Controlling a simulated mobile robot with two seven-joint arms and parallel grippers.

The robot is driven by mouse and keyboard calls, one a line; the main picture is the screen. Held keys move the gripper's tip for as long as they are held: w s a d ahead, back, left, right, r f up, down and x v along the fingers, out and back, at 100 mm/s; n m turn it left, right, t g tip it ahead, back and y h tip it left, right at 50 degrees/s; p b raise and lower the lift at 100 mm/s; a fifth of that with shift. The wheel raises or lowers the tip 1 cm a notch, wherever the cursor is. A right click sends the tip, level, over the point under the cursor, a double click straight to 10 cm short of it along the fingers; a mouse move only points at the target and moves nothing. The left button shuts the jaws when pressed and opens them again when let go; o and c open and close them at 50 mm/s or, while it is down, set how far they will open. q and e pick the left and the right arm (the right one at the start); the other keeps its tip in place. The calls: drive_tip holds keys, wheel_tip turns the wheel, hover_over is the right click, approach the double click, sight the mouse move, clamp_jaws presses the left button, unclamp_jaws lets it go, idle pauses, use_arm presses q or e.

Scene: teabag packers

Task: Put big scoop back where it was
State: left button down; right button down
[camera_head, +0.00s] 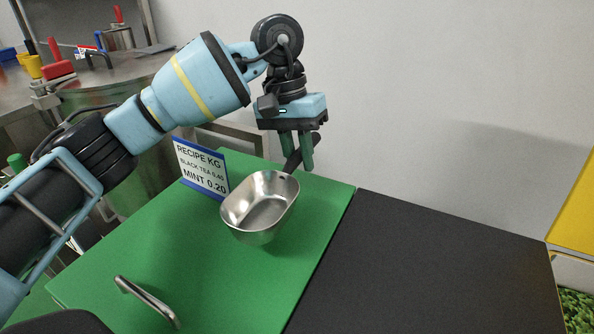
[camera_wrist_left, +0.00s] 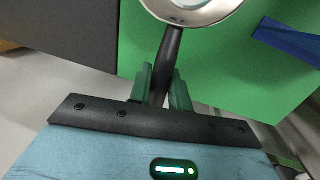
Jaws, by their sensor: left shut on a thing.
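The big scoop (camera_head: 262,207) has a deep silver metal bowl and a dark handle. In the head view its bowl is over the green surface (camera_head: 165,240), with the open side up. I cannot tell whether the bowl touches the surface. My left gripper (camera_head: 300,155) is shut on the scoop's dark handle, near the back edge of the green surface. In the left wrist view, the gripper's green fingers (camera_wrist_left: 163,88) are on both sides of the handle (camera_wrist_left: 170,55), and part of the metal bowl (camera_wrist_left: 195,12) shows at the top. My right gripper is not in view.
A recipe sign (camera_head: 201,169) stands at the back left of the green surface. A metal handle (camera_head: 147,302) is at its front. A bare black surface (camera_head: 430,270) lies to the right. A steel counter with coloured tools (camera_head: 58,68) is at the far left.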

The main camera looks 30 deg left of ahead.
use_arm(q)
drive_tip(key=shift+w+a, duration=0.1)
drive_tip(key=shift+a, duration=0.2)
drive_tip(key=shift+f+b, duration=0.35)
drive_tip(key=shift+f, duration=1.55)
drive_tip(key=c, duration=1.3)
unclamp_jaws()
